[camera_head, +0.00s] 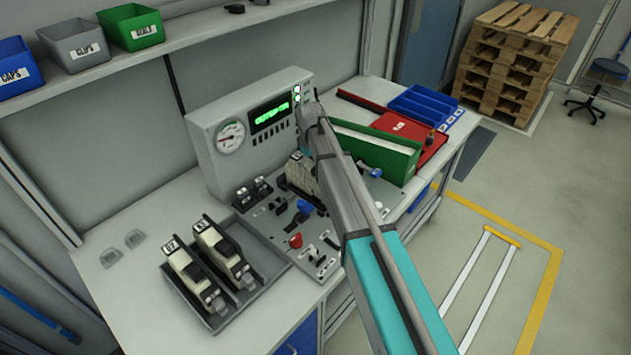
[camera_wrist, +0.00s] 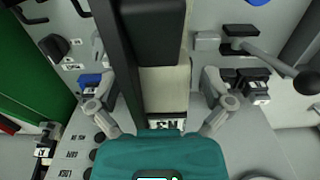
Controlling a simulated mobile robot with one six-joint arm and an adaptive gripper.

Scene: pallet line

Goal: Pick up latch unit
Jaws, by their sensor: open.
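A latch unit (camera_head: 300,172), cream with dark parts, stands on the test panel in the head view, partly hidden behind my arm. In the wrist view, a latch unit (camera_wrist: 168,92) with a cream body, a black bar and a small label lies between the fingers of my gripper (camera_wrist: 157,82). The fingers are open, one on either side, with gaps visible beside the body. Two more latch units, a left one (camera_head: 188,272) and a right one (camera_head: 222,250), lie in a grey tray (camera_head: 285,278). My gripper cannot be made out in the head view.
A grey tester with a gauge (camera_head: 230,137) and a green display (camera_head: 269,118) stands behind the panel. A black-knobbed lever (camera_wrist: 262,52) rises close by at right in the wrist view. A green bin (camera_head: 380,152) and red tray (camera_head: 418,133) stand right of my arm.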

